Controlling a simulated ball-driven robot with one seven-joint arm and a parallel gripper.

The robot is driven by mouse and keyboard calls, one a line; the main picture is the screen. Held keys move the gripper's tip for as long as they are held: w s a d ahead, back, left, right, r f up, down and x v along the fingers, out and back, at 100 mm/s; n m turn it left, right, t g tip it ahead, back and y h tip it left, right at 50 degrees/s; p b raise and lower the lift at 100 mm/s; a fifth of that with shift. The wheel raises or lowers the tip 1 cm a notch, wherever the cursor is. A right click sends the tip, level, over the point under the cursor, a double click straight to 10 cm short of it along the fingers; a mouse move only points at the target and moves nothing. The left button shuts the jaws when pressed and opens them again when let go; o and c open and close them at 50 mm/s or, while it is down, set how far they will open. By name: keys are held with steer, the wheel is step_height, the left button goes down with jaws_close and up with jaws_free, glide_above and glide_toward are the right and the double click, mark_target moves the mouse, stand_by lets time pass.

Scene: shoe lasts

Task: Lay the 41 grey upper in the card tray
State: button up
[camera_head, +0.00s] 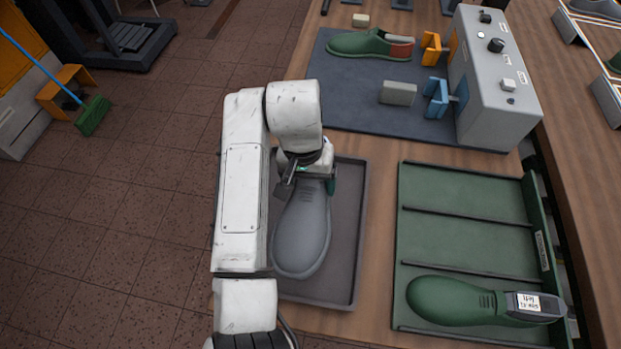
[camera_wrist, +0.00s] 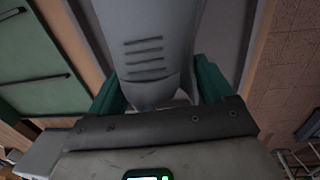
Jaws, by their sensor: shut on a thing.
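The grey upper (camera_head: 303,235) is over the dark grey tray (camera_head: 345,225), toe toward the bottom of the head view. I cannot tell whether it rests on the tray floor or hangs just above it. My gripper (camera_head: 309,182) is shut on its heel end, at the tray's far part. In the wrist view the grey upper (camera_wrist: 150,45) with its ribbed lines runs away between the two green fingers of my gripper (camera_wrist: 160,88). My arm hides the tray's left side and part of the heel. I see no size mark on the upper.
A green rack (camera_head: 465,235) with dividers stands to the right, holding a green upper (camera_head: 450,300) with a labelled end block. Behind is a dark mat (camera_head: 350,110) with another green shoe (camera_head: 360,45), a grey block (camera_head: 398,93) and a grey control box (camera_head: 490,85) with orange and blue clamps.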

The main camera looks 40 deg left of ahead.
steer(key=shift+s+d+f+b, duration=0.1)
steer(key=shift+f+b, duration=0.35)
steer(key=shift+f, duration=1.15)
steer(key=shift+s+f+b, duration=0.1)
steer(key=shift+f+b, duration=0.35)
steer(key=shift+f, duration=1.1)
steer(key=shift+f, duration=0.15)
steer(key=o, duration=1)
steer(key=r, duration=1)
steer(key=shift+s+a+r, duration=0.1)
steer(key=shift+a+r, duration=0.2)
steer(key=shift+r, duration=0.05)
